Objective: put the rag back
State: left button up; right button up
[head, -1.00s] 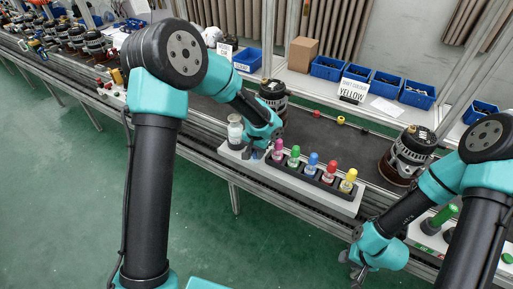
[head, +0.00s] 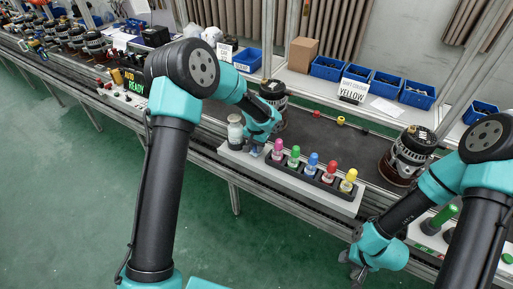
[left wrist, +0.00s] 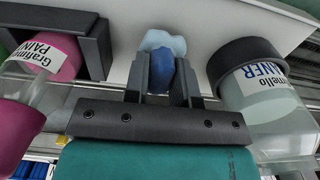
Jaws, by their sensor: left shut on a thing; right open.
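The rag (left wrist: 163,42) shows in the left wrist view as a crumpled light-blue and darker-blue bundle. My left gripper (left wrist: 161,78) is shut on it, over the white board (left wrist: 215,22). I cannot tell whether the rag touches the board. In the head view my left gripper (head: 254,150) is low at the board's left part, between the cleaner jar (head: 235,132) and the pink paint bottle (head: 278,148); the rag is mostly hidden there. My right gripper (head: 357,268) is open and empty at the lower right, in front of the conveyor.
A dark rack (head: 310,177) holds several coloured paint bottles right of my left gripper. Alternators (head: 408,155) stand on the conveyor (head: 340,140) behind. Green floor (head: 270,245) is clear in front.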

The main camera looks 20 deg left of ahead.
pick_arm(q)
jog(key=shift+f, duration=0.45)
jog(key=shift+f, duration=0.2)
jog(key=o, duration=0.9)
jog(key=shift+r, duration=0.15)
notch_tip(320, 180, up, 12)
